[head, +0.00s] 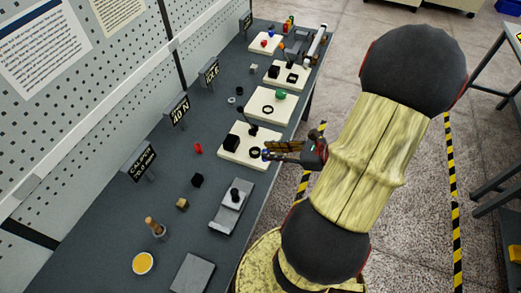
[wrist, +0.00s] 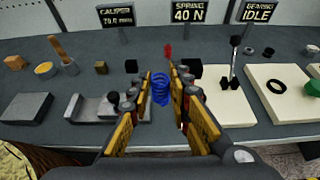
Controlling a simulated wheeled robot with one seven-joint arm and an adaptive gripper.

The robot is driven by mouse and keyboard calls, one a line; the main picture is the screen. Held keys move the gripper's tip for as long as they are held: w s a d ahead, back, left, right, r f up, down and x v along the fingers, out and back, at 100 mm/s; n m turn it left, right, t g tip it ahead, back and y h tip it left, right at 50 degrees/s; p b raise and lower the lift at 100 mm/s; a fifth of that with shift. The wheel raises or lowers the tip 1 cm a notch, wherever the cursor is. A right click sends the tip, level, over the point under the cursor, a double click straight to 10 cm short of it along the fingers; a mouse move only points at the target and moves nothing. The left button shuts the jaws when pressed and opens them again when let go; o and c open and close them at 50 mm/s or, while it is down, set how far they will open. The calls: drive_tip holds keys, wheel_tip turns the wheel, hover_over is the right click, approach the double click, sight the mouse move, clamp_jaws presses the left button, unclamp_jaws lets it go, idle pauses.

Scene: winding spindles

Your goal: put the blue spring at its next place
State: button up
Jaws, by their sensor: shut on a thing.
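The blue spring (wrist: 160,88) is between the two fingertips of my gripper (wrist: 160,92) in the wrist view, standing roughly upright. In the head view my gripper (head: 272,153) is over the right edge of the nearest cream board (head: 231,155), and only a small blue bit of the spring (head: 265,153) shows. Whether the spring touches anything below is hidden.
A grey caliper fixture (head: 226,215), a black cube (head: 197,180), a brass cube (head: 182,203), a yellow dish (head: 143,263) and a small red piece (head: 198,148) are on the bench. More cream boards (head: 262,113) with parts stand farther along.

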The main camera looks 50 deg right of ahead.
drive_tip(key=w+d+f+b, duration=0.1)
drive_tip(key=w+f, duration=0.2)
drive_tip(key=w+d+f+b, duration=0.1)
drive_tip(key=w+d+f, duration=0.1)
drive_tip(key=w+f, duration=0.1)
drive_tip(key=w+d+f+b, duration=0.1)
drive_tip(key=w+d+f, duration=0.1)
drive_tip(key=w+f, duration=0.1)
drive_tip(key=shift+w+d, duration=0.2)
drive_tip(key=shift+w, duration=0.6)
wheel_tip(320, 180, down, 4)
drive_tip(key=shift+w+d+r+b, duration=0.15)
drive_tip(key=shift+r+b, duration=0.1)
drive_tip(key=shift+b, duration=0.3)
drive_tip(key=shift+r, duration=0.1)
drive_tip(key=o, duration=0.5)
drive_tip(key=shift+f, duration=0.2)
drive_tip(key=shift+c, duration=0.2)
drive_tip(key=o, duration=0.5)
